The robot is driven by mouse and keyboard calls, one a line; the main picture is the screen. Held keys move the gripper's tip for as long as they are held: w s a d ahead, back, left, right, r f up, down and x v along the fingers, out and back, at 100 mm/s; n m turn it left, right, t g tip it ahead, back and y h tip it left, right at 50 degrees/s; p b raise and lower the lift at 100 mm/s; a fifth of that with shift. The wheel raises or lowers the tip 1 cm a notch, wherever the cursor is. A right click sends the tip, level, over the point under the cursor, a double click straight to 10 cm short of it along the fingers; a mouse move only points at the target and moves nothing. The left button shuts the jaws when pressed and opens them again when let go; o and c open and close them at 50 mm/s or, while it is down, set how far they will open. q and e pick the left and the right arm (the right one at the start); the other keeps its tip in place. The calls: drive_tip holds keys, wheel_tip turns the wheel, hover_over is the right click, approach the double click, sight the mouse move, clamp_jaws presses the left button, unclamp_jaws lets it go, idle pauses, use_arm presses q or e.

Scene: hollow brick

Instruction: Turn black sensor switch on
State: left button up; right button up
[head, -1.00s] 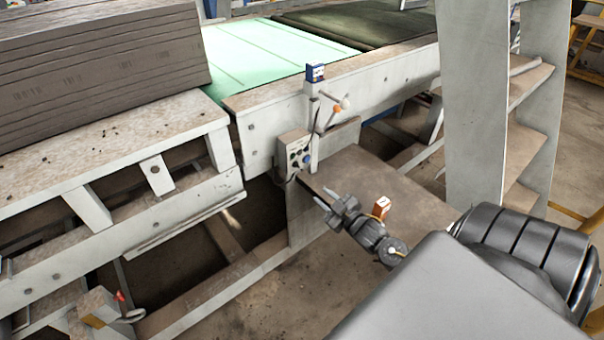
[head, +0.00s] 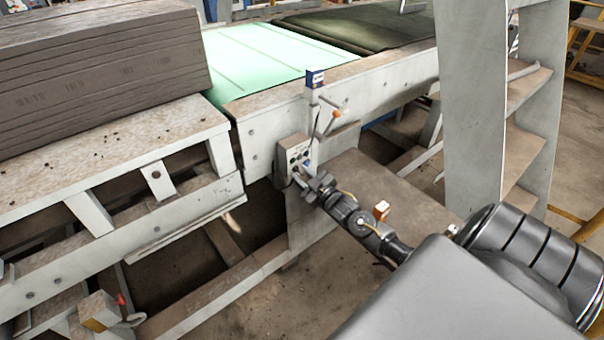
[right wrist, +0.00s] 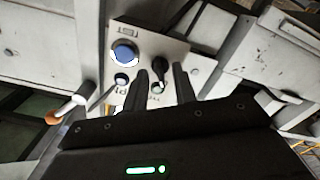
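A grey control box (head: 286,153) is fixed to the side of the conveyor frame. In the right wrist view its panel (right wrist: 205,62) carries a blue button (right wrist: 125,53), a small light button (right wrist: 121,78) and black switches. One black switch (right wrist: 160,66) lies between the fingertips of my right gripper (right wrist: 161,72). I cannot tell which is the sensor switch or whether a finger touches one. My right gripper also shows in the head view (head: 308,187), at the box's lower edge, with fingers apart. My left gripper is out of view.
A lever with an orange knob (head: 336,114) stands right of the box; it also shows in the right wrist view (right wrist: 52,118). A blue-and-white small box (head: 315,78) sits above. A brown plate (head: 380,175) lies under my arm. Stacked boards (head: 100,75) fill the upper left.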

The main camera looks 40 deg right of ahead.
drive_tip(key=shift+w, duration=0.3)
clamp_jaws()
